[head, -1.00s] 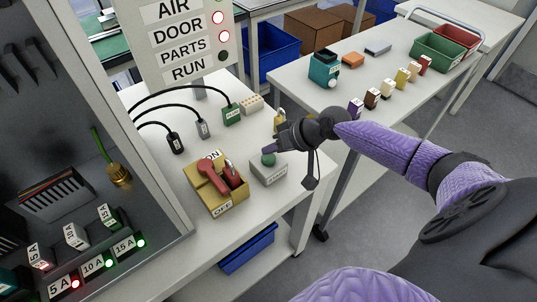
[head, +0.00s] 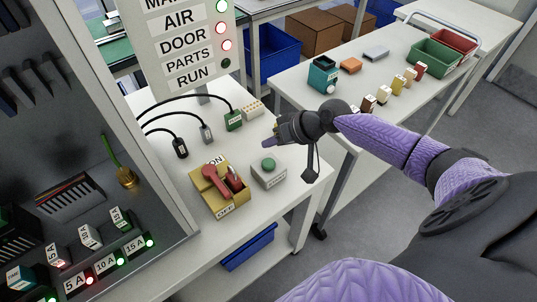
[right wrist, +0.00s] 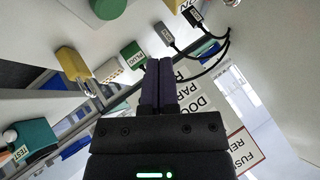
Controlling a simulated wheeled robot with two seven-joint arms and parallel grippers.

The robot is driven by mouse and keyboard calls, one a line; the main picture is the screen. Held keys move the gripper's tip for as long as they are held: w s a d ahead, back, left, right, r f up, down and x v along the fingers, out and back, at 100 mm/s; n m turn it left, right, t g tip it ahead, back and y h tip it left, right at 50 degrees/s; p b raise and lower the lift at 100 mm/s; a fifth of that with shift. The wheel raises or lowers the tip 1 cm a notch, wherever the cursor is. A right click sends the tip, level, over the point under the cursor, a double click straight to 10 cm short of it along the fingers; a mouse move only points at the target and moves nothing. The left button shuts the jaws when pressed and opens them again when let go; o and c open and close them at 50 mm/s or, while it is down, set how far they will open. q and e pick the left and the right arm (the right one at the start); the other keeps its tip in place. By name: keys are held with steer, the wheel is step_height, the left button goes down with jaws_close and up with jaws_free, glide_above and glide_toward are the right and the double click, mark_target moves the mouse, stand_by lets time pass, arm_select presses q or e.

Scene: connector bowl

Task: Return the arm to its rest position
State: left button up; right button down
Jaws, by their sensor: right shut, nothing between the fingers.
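My right gripper (head: 268,143) is in the head view, above the white table and just behind the grey box with the green button (head: 268,165). It is shut and empty, apart from the button. In the right wrist view its dark fingers (right wrist: 156,80) are pressed together with nothing between them. The green button also shows at the top of the right wrist view (right wrist: 108,8). My right arm, with its purple sleeve, reaches in from the right. My left gripper is not in view.
A yellow switch box with a red lever (head: 216,182) stands left of the button box. Several cabled plugs (head: 207,134) lie behind it. A sign panel (head: 182,45) and an open cabinet (head: 150,195) are at left. A second table (head: 300,82) holds a teal tester (head: 322,76) and bins.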

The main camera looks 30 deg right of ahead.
steer(key=s+a+f+n+g, duration=0.4)
steer(key=s+a+f+n, duration=0.1)
steer(key=s+a, duration=0.8)
steer(key=s+d+r+m+h, duration=0.25)
steer(key=s+h, duration=0.25)
steer(key=s, duration=0.4)
step_height(320, 180, down, 18)
steer(key=s+g+h, duration=0.1)
steer(key=s, duration=0.1)
steer(key=s+d+f+n+g+b, duration=0.1)
steer(key=s+d+f, duration=0.2)
steer(key=s+f, duration=0.8)
steer(key=s, duration=0.2)
steer(key=shift+s+d+f, duration=0.25)
steer(key=shift+s, duration=0.1)
